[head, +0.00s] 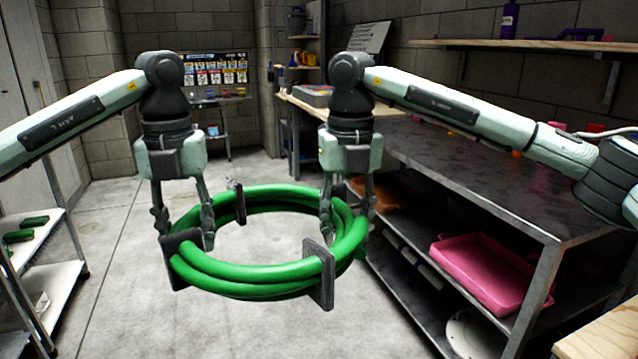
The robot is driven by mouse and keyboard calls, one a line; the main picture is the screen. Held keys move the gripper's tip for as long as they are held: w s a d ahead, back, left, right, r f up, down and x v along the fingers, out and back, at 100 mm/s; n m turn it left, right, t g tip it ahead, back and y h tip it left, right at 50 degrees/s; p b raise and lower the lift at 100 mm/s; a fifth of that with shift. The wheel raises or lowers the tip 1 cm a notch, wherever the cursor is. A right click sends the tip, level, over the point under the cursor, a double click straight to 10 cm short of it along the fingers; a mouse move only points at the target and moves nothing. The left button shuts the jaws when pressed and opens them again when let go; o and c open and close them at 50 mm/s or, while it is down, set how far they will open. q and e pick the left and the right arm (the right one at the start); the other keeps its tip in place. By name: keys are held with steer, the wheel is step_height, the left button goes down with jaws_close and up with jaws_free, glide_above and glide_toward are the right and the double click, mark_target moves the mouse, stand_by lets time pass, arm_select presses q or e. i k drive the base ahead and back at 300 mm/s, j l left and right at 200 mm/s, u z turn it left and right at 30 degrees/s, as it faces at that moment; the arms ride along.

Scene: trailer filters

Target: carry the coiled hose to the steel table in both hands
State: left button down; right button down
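The coiled green hose (255,289) hangs level in the air in the middle of the head view, with dark clips around its loops. My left gripper (184,238) has its fingers on both sides of the coil's left side, by a dark clip. My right gripper (347,226) has its fingers on both sides of the coil's right side. Both look shut on the hose; the exact finger contact is partly hidden. The steel table (480,170) stands at the right with a dark, mostly bare top. The coil is to the left of its edge, and my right arm crosses above the top.
A pink tray (490,270) lies on the steel table's lower shelf. A wooden wall shelf (530,45) hangs above the table. A white shelf unit (40,245) stands at the left. A workbench (300,100) is at the back. The concrete floor (120,290) between is clear.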

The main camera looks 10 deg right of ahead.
mark_target(449, 156)
steer(key=i+z, duration=0.15)
steer(key=i, duration=0.65)
steer(key=i+l+u, duration=0.1)
steer(key=i, duration=0.75)
steer(key=i+z, duration=0.15)
steer(key=i, duration=0.2)
steer(key=i+j+z, duration=0.15)
steer(key=i, duration=0.2)
steer(key=i+j+z, duration=0.1)
steer(key=z, duration=0.25)
steer(key=i+j+z, duration=0.15)
steer(key=z, duration=0.25)
steer(key=i+z, duration=0.35)
steer(key=i+j+z, duration=0.1)
steer(key=z, duration=0.3)
steer(key=i+z, duration=0.3)
steer(key=j, duration=0.05)
